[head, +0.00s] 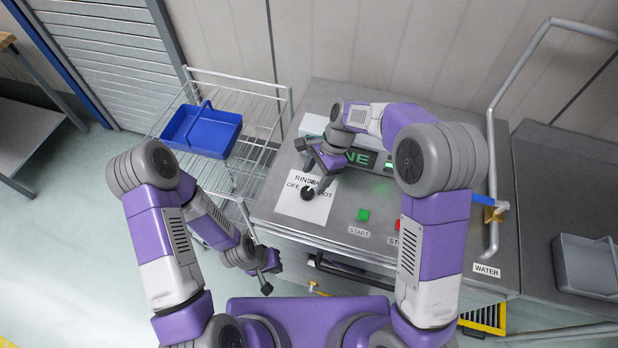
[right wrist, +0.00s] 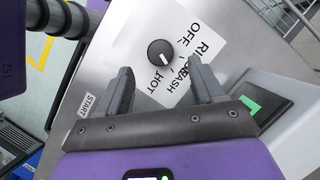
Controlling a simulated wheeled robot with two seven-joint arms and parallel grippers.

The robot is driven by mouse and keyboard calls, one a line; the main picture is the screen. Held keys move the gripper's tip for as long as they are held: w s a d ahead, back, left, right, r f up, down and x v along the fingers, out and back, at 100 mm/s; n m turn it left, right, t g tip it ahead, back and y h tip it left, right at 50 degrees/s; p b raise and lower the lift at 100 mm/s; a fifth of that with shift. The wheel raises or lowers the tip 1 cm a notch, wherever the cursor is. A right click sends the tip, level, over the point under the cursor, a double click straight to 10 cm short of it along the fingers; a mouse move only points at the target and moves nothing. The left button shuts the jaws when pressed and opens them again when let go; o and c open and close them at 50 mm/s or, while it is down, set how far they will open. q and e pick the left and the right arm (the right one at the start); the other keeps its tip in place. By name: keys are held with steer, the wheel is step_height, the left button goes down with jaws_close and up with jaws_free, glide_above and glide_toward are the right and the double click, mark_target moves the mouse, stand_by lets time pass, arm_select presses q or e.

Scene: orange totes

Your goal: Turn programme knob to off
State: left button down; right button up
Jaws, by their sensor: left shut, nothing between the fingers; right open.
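The programme knob (head: 307,193) is a round black dial on a white label sheet on the steel machine top. It also shows in the right wrist view (right wrist: 161,54), with a short light mark on its face; OFF, RINSE, WASH and HOT are printed around it. I cannot tell for sure which word the mark faces. My right gripper (head: 314,168) is open above the panel near the knob; in the right wrist view the knob lies beyond the gap between the fingertips (right wrist: 164,82), untouched. My left gripper (head: 267,276) is shut and empty, low at the machine's front left.
A green START button (head: 363,215) and a red stop button (head: 398,225) sit right of the knob. A lit display (head: 362,158) stands behind it. A wire rack (head: 235,173) with a blue tote (head: 201,130) is at left. A pipe handle (head: 491,150) rises at right.

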mark_target(307, 191)
steer(key=x, duration=0.5)
steer(key=shift+a+f, duration=0.1)
steer(key=shift+f, duration=0.3)
steer(key=c, duration=1)
